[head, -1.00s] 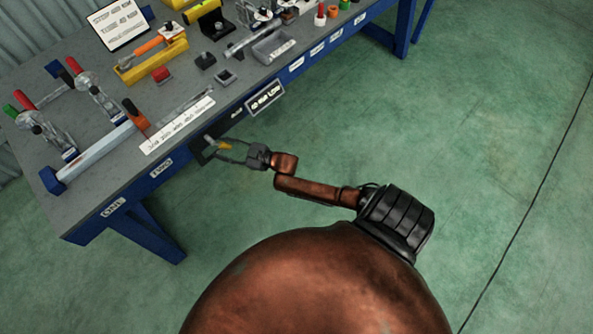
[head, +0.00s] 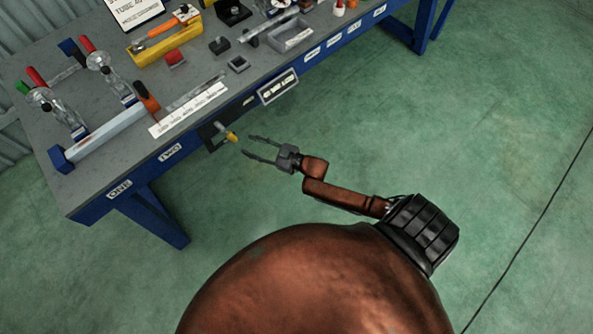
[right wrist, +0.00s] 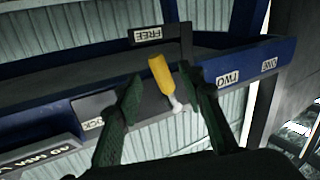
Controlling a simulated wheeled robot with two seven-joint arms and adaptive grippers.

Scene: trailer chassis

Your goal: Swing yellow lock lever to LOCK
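The lock lever has a yellow handle (head: 231,137) on a pale metal shaft. It sticks out from a dark bracket (head: 212,136) on the bench's blue front edge. In the right wrist view the yellow handle (right wrist: 160,73) lies between the lines of the two fingers, its yellow end toward the FREE label (right wrist: 160,33). The other label (right wrist: 93,124) is partly covered by a finger; only "CK" reads. My right gripper (head: 248,146) is open and empty, just off the handle's end in the head view. My left gripper is not in view.
The grey bench top (head: 95,185) carries red-handled clamps (head: 97,55), a yellow tool holder (head: 165,45) and small blocks. A framed sign (head: 278,86) hangs on the front edge, right of the lever. The green floor (head: 400,130) before the bench is clear.

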